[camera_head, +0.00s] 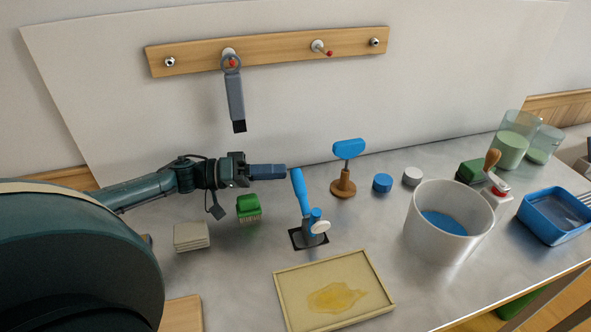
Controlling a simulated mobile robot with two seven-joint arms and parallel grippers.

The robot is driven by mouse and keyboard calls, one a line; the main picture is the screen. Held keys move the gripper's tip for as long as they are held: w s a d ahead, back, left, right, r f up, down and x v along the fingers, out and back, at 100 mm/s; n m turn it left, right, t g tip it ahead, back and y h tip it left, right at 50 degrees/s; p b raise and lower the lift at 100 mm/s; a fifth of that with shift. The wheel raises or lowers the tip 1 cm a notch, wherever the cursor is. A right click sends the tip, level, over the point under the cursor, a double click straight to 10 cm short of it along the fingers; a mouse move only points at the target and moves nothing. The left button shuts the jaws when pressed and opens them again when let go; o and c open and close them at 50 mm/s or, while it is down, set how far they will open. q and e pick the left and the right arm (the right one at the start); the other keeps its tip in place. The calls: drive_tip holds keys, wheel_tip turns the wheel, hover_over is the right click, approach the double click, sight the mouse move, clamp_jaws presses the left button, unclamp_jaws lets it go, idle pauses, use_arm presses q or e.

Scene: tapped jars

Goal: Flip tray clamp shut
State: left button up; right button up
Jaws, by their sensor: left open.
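The tray clamp has a blue handle (299,190) that stands up, leaning slightly left, above a dark base plate (309,241). A pale round pad shows at the clamp's front right. The tray (287,300) lies flat just in front of the clamp, with a yellow puddle in it. My left gripper (284,171) comes in from the left, pointing right, with its fingertips close to the left of the handle's top. I cannot tell whether they touch it. It is open and holds nothing that I can see. My right gripper is not in view.
A green brush (248,207) and stacked grey cloths (191,237) lie below my left arm. A blue-topped wooden stand (344,180) is behind the clamp to the right. A white bucket (447,228) stands farther right. A tool (235,97) hangs from the wall rail.

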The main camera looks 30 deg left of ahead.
sight(296, 171)
use_arm(q)
drive_tip(key=x, duration=0.5)
clamp_jaws()
idle(0.4)
